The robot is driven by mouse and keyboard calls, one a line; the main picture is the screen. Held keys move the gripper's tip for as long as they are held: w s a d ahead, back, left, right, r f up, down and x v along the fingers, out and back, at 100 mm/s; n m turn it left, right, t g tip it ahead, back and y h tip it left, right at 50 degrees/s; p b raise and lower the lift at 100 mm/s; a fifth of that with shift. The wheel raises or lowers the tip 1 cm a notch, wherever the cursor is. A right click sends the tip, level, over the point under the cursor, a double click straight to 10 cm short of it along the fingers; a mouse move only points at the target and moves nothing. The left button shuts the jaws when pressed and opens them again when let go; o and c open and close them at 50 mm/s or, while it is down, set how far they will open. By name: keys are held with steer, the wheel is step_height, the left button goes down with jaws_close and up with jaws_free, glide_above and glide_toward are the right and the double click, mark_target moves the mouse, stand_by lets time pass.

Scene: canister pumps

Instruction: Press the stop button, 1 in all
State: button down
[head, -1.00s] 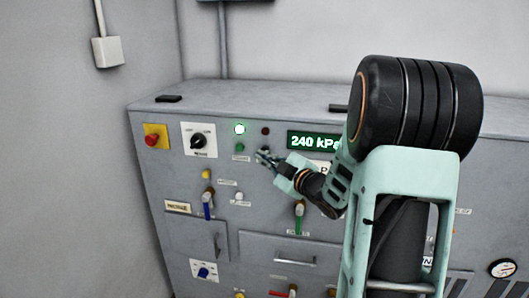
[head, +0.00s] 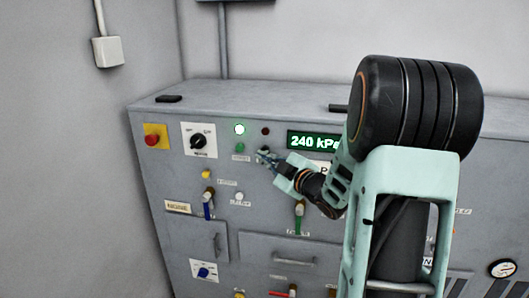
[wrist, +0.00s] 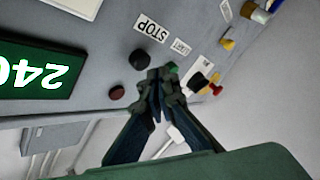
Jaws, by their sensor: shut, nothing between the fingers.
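The stop button is a round black button (wrist: 138,60) beside the "STOP" label (wrist: 150,28) in the wrist view. In the head view it is largely hidden by my gripper's tips. My gripper (wrist: 160,76) is shut and empty, with its fingertips together. In the wrist view the tips lie just to the right of the black button, between it and a green button (wrist: 172,67). I cannot tell whether they touch the panel. In the head view my gripper (head: 264,157) reaches the panel from the right, below the dark red lamp (head: 265,131).
A lit lamp (head: 240,129) stands above the green button (head: 240,148). A green display (head: 312,141) reads 240 kPa. A rotary switch (head: 198,142) and a red mushroom button on yellow (head: 153,140) lie left. Valve handles (head: 208,206) stick out below.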

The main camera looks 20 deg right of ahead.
steer(key=shift+w+d, duration=0.25)
steer(key=shift+w, duration=0.1)
steer(key=shift+w+d+b, duration=0.3)
steer(key=shift+w, duration=0.15)
stand_by(0.9)
steer(key=shift+s, duration=0.1)
steer(key=shift+s+a+b, duration=0.35)
steer(key=shift+s+a, duration=0.2)
steer(key=shift+s, duration=0.15)
steer(key=s+a, duration=0.1)
steer(key=s+b, duration=0.1)
steer(key=s+a, duration=0.1)
steer(key=s, duration=0.1)
steer(key=shift+s+a, duration=0.1)
steer(key=shift+a, duration=0.25)
steer(key=shift+f, duration=0.1)
stand_by(0.7)
